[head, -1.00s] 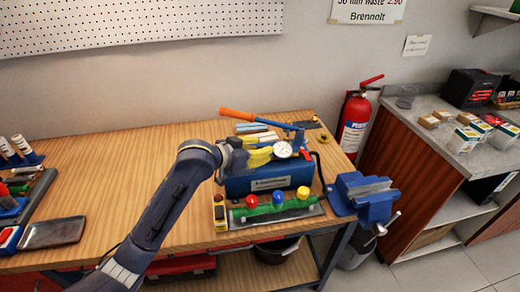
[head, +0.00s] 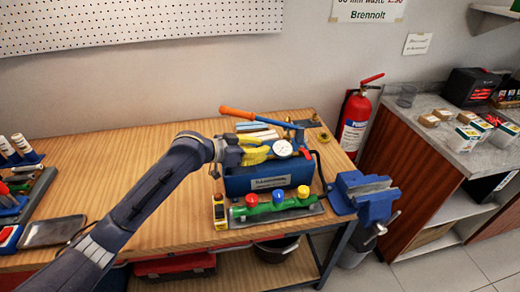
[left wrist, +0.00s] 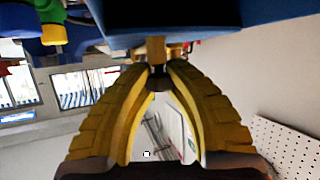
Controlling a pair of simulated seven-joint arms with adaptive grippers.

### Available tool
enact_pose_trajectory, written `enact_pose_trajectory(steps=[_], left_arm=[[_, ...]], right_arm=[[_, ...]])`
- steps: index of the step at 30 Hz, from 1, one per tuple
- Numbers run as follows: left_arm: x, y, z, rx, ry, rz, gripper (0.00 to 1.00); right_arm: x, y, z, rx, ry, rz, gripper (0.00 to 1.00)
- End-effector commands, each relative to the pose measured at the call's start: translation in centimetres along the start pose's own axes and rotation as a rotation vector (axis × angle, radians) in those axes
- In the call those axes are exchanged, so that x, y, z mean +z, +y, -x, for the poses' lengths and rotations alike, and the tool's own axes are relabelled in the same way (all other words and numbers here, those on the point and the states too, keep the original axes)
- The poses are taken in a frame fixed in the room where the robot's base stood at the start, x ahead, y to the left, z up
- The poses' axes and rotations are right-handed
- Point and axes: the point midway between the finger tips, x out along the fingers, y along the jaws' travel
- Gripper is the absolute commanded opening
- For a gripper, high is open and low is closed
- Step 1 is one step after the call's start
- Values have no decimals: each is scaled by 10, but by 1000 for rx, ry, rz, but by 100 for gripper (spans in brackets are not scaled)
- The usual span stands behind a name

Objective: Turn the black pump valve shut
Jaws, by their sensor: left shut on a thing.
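The blue pump (head: 268,180) stands on the wooden bench with a white-faced gauge (head: 282,148) on top. My left gripper (head: 268,152), with yellow fingers, reaches in from the left just beside the gauge. In the left wrist view my left gripper (left wrist: 158,72) has its two fingertips closed around the small black pump valve (left wrist: 158,85), under a brass fitting (left wrist: 156,50). The fingers hide part of the valve, so I cannot tell its exact angle. In the head view the valve is hidden by the fingers. My right gripper is not in view.
The pump's lever has an orange grip (head: 237,113) above my gripper. A green manifold (head: 275,208) with red, blue and yellow knobs lies in front of the pump. A blue vise (head: 365,195) is at the right bench edge. The bench left of the pump is mostly clear.

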Motion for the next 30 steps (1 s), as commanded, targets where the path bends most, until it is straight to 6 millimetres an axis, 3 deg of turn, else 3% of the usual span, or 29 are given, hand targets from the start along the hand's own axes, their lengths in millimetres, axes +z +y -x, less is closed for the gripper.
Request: enact_pose_trajectory(steps=[1, 7, 8, 15, 24, 30], left_arm=[[-12, -1, 3, -2, 22, -5, 0], [-13, -2, 4, -3, 25, -5, 0], [-13, -1, 4, -3, 25, -5, 19], [-9, -1, 3, -3, 18, -3, 47], [-6, -1, 3, -3, 11, -2, 48], [-5, -2, 19, -4, 11, -4, 48]], right_arm=[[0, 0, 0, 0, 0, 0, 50], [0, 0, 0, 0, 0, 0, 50], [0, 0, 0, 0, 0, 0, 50], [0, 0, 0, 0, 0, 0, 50], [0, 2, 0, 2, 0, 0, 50], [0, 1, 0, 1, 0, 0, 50]])
